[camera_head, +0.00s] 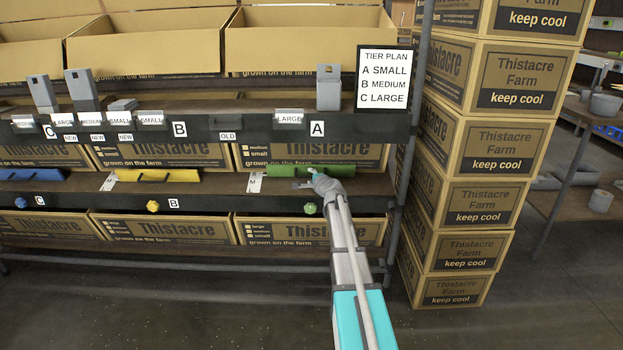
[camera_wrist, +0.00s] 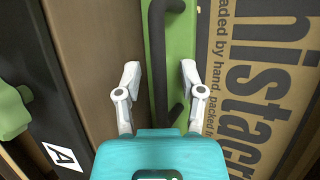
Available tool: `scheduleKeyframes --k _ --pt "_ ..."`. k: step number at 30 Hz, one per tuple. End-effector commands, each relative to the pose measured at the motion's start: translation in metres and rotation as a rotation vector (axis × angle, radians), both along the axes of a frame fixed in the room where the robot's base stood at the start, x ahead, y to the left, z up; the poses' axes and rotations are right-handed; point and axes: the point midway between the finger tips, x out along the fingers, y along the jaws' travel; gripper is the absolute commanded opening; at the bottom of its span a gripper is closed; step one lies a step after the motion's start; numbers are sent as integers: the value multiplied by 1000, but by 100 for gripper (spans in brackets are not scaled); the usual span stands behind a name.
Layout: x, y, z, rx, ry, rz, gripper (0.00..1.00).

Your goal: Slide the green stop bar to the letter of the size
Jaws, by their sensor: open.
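The green stop bar (camera_head: 285,170) lies on the lower shelf ledge at the right, in front of a Thistacre box. In the wrist view the green bar (camera_wrist: 181,60) carries a dark handle (camera_wrist: 157,75). My gripper (camera_head: 304,183) is at the bar; in the wrist view my gripper (camera_wrist: 160,82) is open, one finger on each side of the handle. I cannot tell whether the fingers touch it. A letter A label (camera_wrist: 64,157) shows on the dark rail in the wrist view. A white M tag (camera_head: 255,182) is left of the bar.
The tier plan sign (camera_head: 384,79) reads A small, B medium, C large. A yellow bar (camera_head: 185,175) and a blue bar (camera_head: 20,174) lie further left. A green knob (camera_head: 310,208) is on the lower rail. Stacked boxes (camera_head: 470,205) stand right of the rack post.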

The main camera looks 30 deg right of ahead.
Motion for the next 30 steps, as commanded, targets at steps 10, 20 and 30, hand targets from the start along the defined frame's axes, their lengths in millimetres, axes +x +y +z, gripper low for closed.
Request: scheduleKeyframes --k 10,20,30 --pt "0 0 0 0 0 0 0" --pt "-3 2 -1 -1 0 0 0" --pt "-48 27 -17 0 0 1 0"
